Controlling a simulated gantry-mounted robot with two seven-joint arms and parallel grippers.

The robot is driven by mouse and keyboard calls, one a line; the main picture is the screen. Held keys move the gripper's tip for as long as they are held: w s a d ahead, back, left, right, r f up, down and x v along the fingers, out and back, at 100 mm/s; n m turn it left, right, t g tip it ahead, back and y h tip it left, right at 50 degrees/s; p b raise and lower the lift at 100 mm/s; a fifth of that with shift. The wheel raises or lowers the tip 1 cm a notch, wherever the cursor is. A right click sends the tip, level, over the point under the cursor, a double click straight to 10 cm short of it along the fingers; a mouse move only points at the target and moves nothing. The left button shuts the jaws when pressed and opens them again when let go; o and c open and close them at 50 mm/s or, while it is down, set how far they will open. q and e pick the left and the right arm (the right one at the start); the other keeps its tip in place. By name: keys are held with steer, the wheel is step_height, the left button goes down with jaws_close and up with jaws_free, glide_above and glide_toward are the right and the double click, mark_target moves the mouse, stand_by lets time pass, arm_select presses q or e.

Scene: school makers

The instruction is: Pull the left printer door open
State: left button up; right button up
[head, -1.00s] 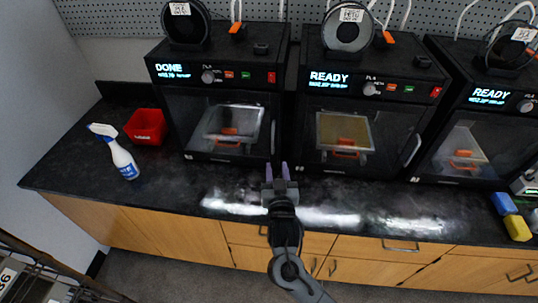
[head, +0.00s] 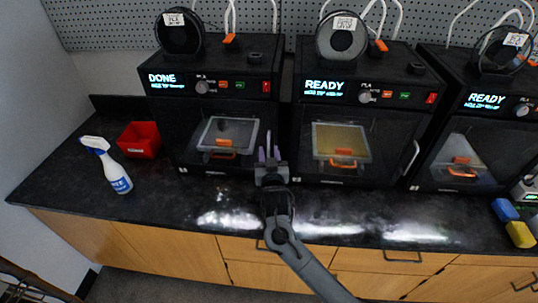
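The left printer (head: 213,78) is black and its screen reads DONE. Its dark clear door (head: 190,142) is shut, and a plate with an orange-handled part shows behind it. The door's upright handle (head: 269,138) is at the door's right edge. My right gripper (head: 268,153) is in front of the lower end of this handle, its two purple-grey fingers pointing up and apart. The fingers partly hide the handle; I cannot tell whether they touch it. My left gripper is not in view.
The middle printer (head: 368,75) and right printer (head: 490,85) both read READY, with doors shut. A red bin (head: 139,140) and a spray bottle (head: 112,168) stand left of the left printer. Blue (head: 504,210) and yellow (head: 520,235) blocks lie at the right. The front counter is mostly clear.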

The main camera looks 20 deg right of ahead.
jaws_close()
stand_by(1.5)
